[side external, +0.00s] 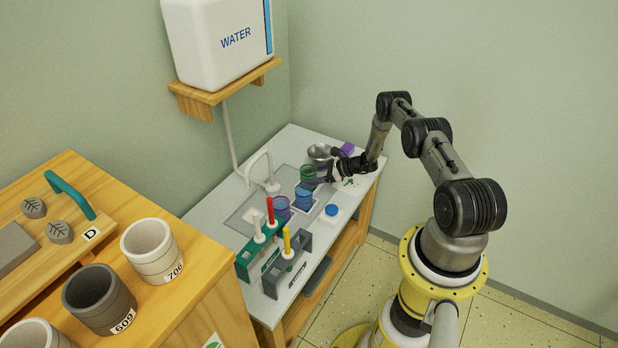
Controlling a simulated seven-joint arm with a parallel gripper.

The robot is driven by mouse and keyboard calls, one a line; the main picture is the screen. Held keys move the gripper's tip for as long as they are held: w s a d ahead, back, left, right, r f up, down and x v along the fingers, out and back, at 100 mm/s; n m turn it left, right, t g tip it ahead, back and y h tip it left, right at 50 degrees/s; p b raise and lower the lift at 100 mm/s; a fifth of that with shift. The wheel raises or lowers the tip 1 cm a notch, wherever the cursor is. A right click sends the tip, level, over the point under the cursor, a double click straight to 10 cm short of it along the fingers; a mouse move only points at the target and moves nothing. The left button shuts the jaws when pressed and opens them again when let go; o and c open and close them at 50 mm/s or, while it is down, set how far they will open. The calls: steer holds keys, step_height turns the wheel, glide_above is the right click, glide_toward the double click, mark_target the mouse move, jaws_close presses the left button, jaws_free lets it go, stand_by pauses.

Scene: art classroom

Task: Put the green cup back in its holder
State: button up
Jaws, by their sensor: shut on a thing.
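The green cup (308,172) is small in the side external view, at the far part of the grey-white worktop, just behind a blue cup (304,195). My gripper (322,174) reaches in from the right and is shut on the green cup at its right side. The fingertips are dark and partly merge with the cup. I cannot tell whether the cup's base touches anything beneath it. A purple cup (281,206) stands to the left of the blue cup. I cannot make out clearly which part is the green cup's holder.
A metal bowl (320,151) and purple block (347,149) stand behind my gripper. A white faucet (263,172) is left of the cups. Green (243,267) and grey (270,286) racks hold tools in front. A blue round item (332,210) lies at right.

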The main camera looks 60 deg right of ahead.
steer(key=shift+f, duration=0.15)
steer(key=shift+f, duration=0.15)
steer(key=o, duration=1.5)
